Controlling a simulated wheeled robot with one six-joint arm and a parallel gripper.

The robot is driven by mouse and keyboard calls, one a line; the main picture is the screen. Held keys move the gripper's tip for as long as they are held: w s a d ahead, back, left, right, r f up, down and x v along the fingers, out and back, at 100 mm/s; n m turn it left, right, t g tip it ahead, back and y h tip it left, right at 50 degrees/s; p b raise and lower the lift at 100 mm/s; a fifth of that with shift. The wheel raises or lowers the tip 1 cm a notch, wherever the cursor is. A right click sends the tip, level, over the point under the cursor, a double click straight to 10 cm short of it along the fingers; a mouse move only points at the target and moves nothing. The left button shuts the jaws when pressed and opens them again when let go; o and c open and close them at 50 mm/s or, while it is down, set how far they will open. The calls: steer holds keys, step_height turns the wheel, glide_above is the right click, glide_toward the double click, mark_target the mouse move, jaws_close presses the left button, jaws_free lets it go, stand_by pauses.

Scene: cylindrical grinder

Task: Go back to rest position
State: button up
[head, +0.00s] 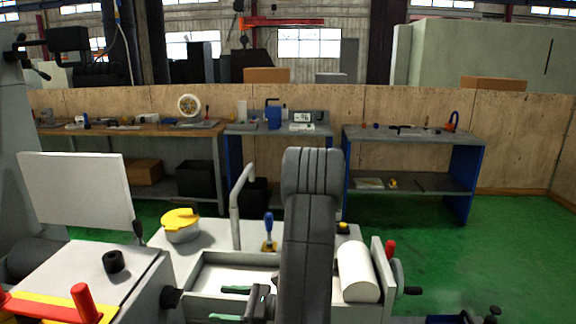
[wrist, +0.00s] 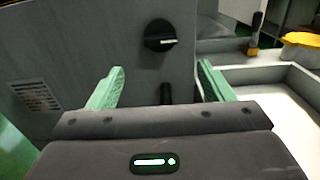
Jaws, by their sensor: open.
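My gripper (head: 230,303) is at the lower middle of the head view, with its two green fingers pointing left. In the wrist view my gripper (wrist: 158,82) is open, with nothing between the fingers. Beyond the fingertips is a grey machine panel with a black rotary knob (wrist: 160,35). The same black knob (head: 172,297) shows left of the fingers in the head view. The fingers appear apart from it, though the exact gap is hard to tell. A dark peg (wrist: 166,93) shows below the knob. My arm hides part of the grinder.
The grinder bed carries a yellow-topped part (head: 181,225), a blue-handled lever (head: 269,230), a white cylinder (head: 358,272) and a red handle (head: 390,250). A red bar handle (head: 82,303) is at lower left. Workbenches (head: 412,137) line the back wall.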

mark_target(180, 299)
steer(key=a, duration=0.4)
steer(key=a+p, duration=0.1)
steer(key=a, duration=0.2)
steer(key=w+a, duration=0.1)
steer(key=a, duration=0.3)
steer(key=shift+a+r, duration=0.1)
steer(key=shift+a, duration=0.25)
steer(key=shift+n+b, duration=0.55)
steer(key=shift+n, duration=0.65)
steer(key=n+b, duration=0.1)
steer(key=n, duration=0.1)
steer(key=shift+n, duration=0.3)
steer(key=n+b, duration=0.1)
steer(key=n, duration=0.7)
steer(key=shift+n, duration=0.4)
steer(key=shift+n+p, duration=0.5)
steer(key=shift+n, duration=1.3)
